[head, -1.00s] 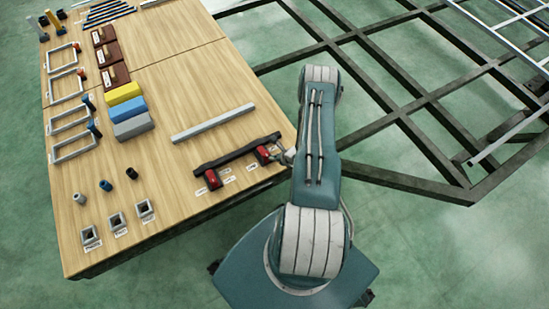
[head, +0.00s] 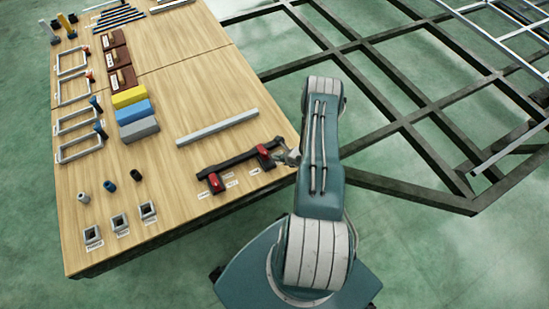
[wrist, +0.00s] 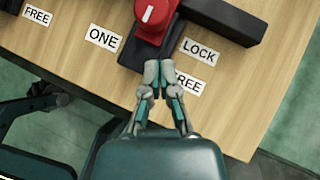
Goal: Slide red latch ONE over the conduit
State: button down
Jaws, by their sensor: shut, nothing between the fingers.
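Red latch ONE (wrist: 154,18) has a white mark on top and sits on a black base beside the ONE label (wrist: 104,38). It is the right-hand red latch (head: 264,152) in the head view, at the end of a dark bar (head: 238,161). That bar also shows at the upper right of the wrist view (wrist: 228,20). My gripper (wrist: 159,72) is shut and empty, its fingertips just on the near side of the latch, over the base's near end. Whether they touch it is unclear. My gripper also shows in the head view (head: 288,154).
LOCK (wrist: 199,50) and FREE (wrist: 189,82) labels lie right of the base. A loose grey bar (head: 217,127) lies behind. Blocks and frames fill the table's left. The table edge is close to my gripper.

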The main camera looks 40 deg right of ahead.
jog(key=v, duration=1)
jog(key=shift+s, duration=0.55)
